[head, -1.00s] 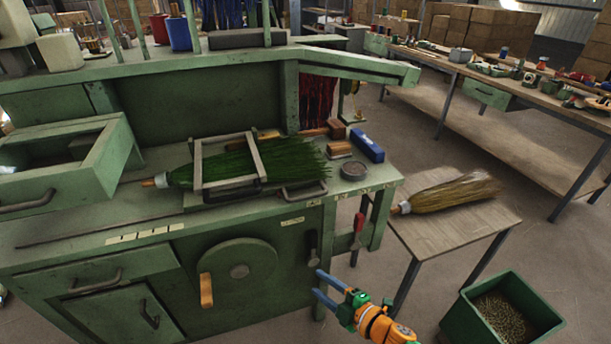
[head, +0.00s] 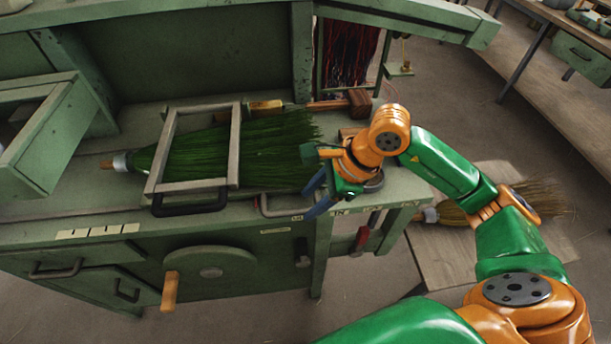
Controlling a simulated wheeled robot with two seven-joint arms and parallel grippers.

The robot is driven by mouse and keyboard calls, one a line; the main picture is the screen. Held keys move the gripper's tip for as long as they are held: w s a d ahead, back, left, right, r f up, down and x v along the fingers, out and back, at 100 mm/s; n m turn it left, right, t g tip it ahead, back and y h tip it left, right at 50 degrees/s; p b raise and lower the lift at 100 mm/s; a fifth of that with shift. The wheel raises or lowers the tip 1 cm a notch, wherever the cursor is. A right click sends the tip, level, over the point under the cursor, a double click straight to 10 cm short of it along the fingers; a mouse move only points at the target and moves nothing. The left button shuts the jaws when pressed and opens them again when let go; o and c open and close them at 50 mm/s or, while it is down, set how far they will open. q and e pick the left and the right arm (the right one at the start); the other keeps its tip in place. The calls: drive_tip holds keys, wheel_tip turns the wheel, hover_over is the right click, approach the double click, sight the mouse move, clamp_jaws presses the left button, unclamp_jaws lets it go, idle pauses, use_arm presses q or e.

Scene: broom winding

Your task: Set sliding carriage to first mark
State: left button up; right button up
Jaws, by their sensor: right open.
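A wooden frame with a black handle (head: 190,204), seemingly the sliding carriage, sits around a green-bristled broom (head: 270,140) lying on the green bench. Pale label marks (head: 98,231) run along the bench's front edge at the left; small marks also show near the right corner, partly behind my gripper. My right gripper (head: 311,197) has its blue fingers apart and is empty, above the bench's front right edge. It is right of the frame, near a grey metal handle (head: 280,208) at the bench edge. Whether they touch is unclear. My left gripper is out of view.
An open drawer (head: 45,135) juts out at the left. A crank disc with a wooden knob (head: 170,290) is on the bench front. A wooden mallet (head: 358,102) lies behind the broom. A side table (head: 440,262) with another broom stands right, partly behind my arm.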

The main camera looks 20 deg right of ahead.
sight(300, 210)
drive_tip(key=shift+n+h, duration=0.3)
drive_tip(key=shift+h, duration=0.2)
drive_tip(key=x, duration=0.1)
drive_tip(key=p+x, duration=0.1)
drive_tip(key=x, duration=0.1)
drive_tip(key=w+x, duration=0.1)
drive_tip(key=x, duration=0.1)
drive_tip(key=shift+d+f+p, duration=0.15)
drive_tip(key=shift+d+p, duration=0.15)
drive_tip(key=shift+d, duration=0.05)
drive_tip(key=shift+w+f, duration=0.15)
drive_tip(key=shift+f, duration=0.3)
clamp_jaws()
